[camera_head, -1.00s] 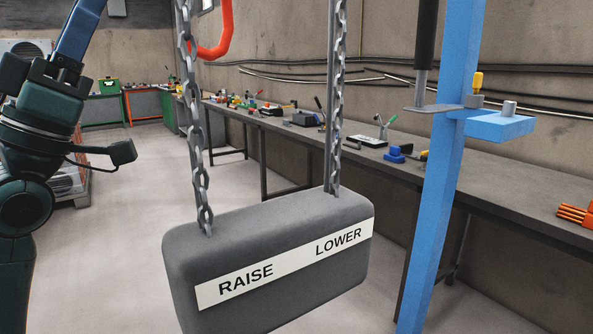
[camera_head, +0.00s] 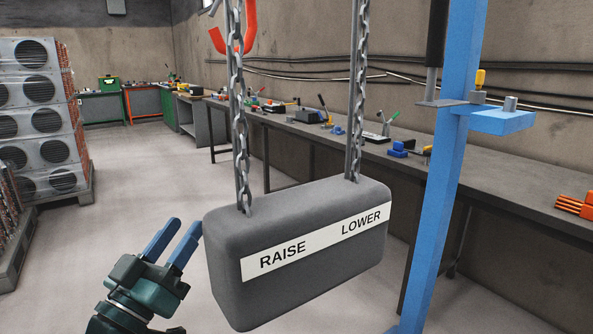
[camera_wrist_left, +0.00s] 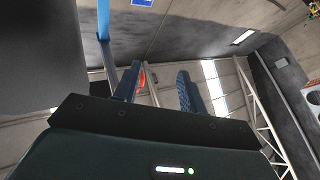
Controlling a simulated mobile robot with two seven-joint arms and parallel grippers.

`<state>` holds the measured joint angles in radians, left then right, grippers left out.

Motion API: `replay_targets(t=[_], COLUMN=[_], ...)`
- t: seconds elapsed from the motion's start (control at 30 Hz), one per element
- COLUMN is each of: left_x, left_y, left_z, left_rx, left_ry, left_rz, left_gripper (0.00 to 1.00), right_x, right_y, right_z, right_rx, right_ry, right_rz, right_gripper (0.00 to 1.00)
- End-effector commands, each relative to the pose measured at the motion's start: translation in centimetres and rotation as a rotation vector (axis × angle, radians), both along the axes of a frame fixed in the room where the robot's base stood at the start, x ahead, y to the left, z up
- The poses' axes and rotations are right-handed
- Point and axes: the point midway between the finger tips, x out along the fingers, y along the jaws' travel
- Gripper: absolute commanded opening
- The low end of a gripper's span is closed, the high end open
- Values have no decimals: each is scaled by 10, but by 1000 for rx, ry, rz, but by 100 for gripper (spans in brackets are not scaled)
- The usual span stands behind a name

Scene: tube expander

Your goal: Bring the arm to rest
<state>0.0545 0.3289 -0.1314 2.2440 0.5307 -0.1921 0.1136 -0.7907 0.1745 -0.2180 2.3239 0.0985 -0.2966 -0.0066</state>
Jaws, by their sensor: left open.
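My left gripper (camera_head: 172,242) is at the lower left of the head view, with its two blue fingers apart and pointing up. Nothing is between them. It is to the left of the grey hanging box (camera_head: 300,285) marked RAISE and LOWER, with a gap between them in the picture. In the left wrist view the open fingers (camera_wrist_left: 160,85) show against the walls and ceiling, and a dark block surface fills the upper left. My right gripper is not in view.
The box hangs on two chains (camera_head: 240,130). A blue post (camera_head: 440,180) with a small shelf stands to its right. A long workbench (camera_head: 480,180) with tools runs along the wall. Stacked fan units (camera_head: 40,120) stand at the left. The floor between is clear.

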Motion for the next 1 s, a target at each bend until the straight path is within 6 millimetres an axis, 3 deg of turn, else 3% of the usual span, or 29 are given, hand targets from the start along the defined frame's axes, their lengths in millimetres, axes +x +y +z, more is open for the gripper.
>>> replay_targets(t=[0.03, 0.2, 0.4, 0.77, 0.8, 1.0], left_x=[-8, -46, -100, -184, -178, -176], left_y=[-5, -17, -25, -34, -34, -34], left_z=[-38, -138, -215, -288, -274, -264], left_rx=[24, 128, 231, 362, 368, 404], left_ry=[80, 300, 496, 734, 730, 774], left_rz=[14, 57, 80, 84, 85, 83], left_gripper=[41, 41, 41, 41, 41, 41], right_x=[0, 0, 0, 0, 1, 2], right_y=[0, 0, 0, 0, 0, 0], right_z=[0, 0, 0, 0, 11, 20], right_rx=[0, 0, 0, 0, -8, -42], right_ry=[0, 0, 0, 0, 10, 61], right_rz=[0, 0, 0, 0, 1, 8], right_gripper=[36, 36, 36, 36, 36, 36])
